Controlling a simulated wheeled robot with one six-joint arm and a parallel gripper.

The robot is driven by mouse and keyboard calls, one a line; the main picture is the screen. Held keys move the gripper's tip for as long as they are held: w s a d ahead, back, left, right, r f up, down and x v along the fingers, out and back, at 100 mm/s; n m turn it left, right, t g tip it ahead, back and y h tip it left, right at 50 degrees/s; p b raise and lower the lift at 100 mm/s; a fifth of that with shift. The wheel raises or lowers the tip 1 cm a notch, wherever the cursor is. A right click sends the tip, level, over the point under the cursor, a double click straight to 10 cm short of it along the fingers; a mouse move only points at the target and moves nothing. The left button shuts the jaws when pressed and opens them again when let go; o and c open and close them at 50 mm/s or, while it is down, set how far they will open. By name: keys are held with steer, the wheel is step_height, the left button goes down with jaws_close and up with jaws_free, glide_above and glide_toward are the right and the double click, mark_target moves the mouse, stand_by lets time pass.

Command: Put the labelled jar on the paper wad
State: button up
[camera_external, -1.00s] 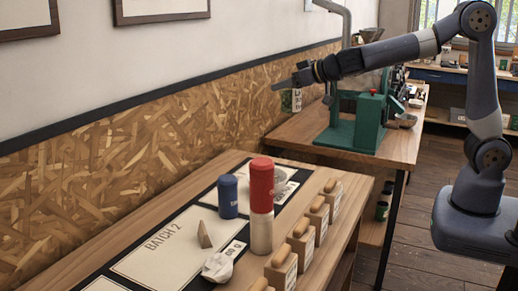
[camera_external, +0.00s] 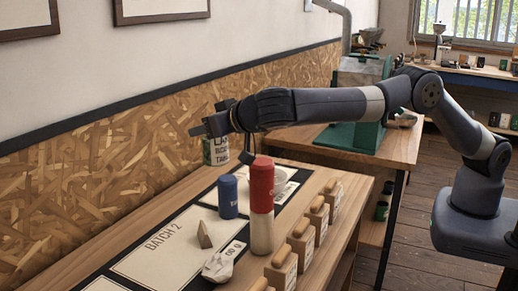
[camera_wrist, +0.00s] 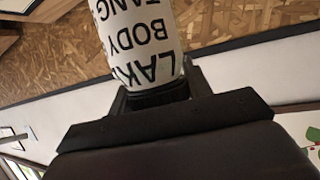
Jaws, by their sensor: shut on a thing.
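The labelled jar (camera_external: 216,152), pale with dark print, hangs below my gripper (camera_external: 214,128), which is shut on it. In the wrist view the jar (camera_wrist: 135,38) fills the top middle, its print upside down, between the dark fingers of my gripper (camera_wrist: 156,92). The wad does not show in the wrist view.
A tall red-and-cream cylinder (camera_external: 261,205) and a blue cylinder (camera_external: 228,196) stand between the jar and the wad. Several wooden blocks with rounded tops (camera_external: 301,243) line the table's right edge.

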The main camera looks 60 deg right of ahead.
steer(key=s+a+f+n+y, duration=0.1)
steer(key=s+a+f, duration=0.4)
steer(key=a, duration=0.4)
steer(key=shift+s+a+f+p, duration=0.1)
steer(key=shift+f+p, duration=0.3)
steer(key=shift+f, duration=3.5)
steer(key=shift+s+f+p, duration=0.1)
steer(key=shift+f+p, duration=0.25)
steer(key=shift+f, duration=3.55)
steer(key=o, duration=1.1)
steer(key=shift+r, duration=0.15)
steer(key=b+v, duration=0.2)
steer(key=v, duration=1)
